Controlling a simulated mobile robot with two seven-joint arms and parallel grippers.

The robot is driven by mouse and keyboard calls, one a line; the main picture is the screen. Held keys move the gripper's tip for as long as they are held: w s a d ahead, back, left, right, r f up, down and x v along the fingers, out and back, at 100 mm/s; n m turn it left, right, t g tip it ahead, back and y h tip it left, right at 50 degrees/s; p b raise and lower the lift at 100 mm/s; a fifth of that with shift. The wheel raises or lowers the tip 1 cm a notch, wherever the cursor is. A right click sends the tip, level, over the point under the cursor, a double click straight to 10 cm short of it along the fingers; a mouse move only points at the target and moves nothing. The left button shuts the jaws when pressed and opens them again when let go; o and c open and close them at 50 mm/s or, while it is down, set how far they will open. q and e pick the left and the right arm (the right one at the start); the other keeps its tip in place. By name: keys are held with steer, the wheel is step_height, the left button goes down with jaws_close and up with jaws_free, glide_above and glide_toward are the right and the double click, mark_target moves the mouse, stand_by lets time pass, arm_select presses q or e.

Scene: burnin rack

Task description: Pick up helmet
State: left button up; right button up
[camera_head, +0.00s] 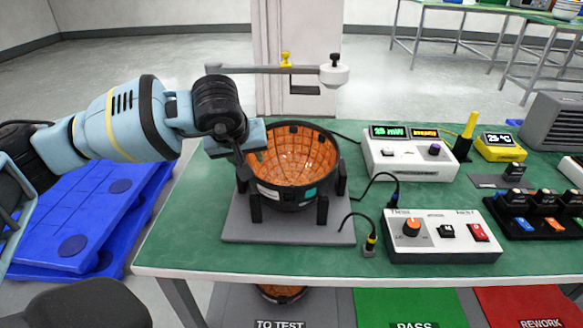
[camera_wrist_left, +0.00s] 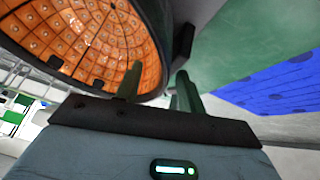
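The helmet (camera_head: 298,197) is a dark bowl with an orange, studded lining, opening upward. It sits in a black-posted stand on a grey plate (camera_head: 285,229) on the green table. My left gripper (camera_head: 245,165) is at the helmet's left rim. In the left wrist view, one finger of the gripper (camera_wrist_left: 158,88) shows in front of the orange lining of the helmet (camera_wrist_left: 90,40), the other outside the dark rim. The fingers are apart, with the rim between them; I cannot tell whether they touch it. My right gripper is not in view.
A grey arm with a white end (camera_head: 334,75) extends above and behind the helmet. A white meter box (camera_head: 410,160) and a switch box (camera_head: 440,240) stand to the right, with cables near the stand. Another orange-lined helmet (camera_head: 282,292) is below the table. Blue pallets (camera_head: 85,215) lie left.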

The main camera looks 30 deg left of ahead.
arm_select(q)
jaws_close()
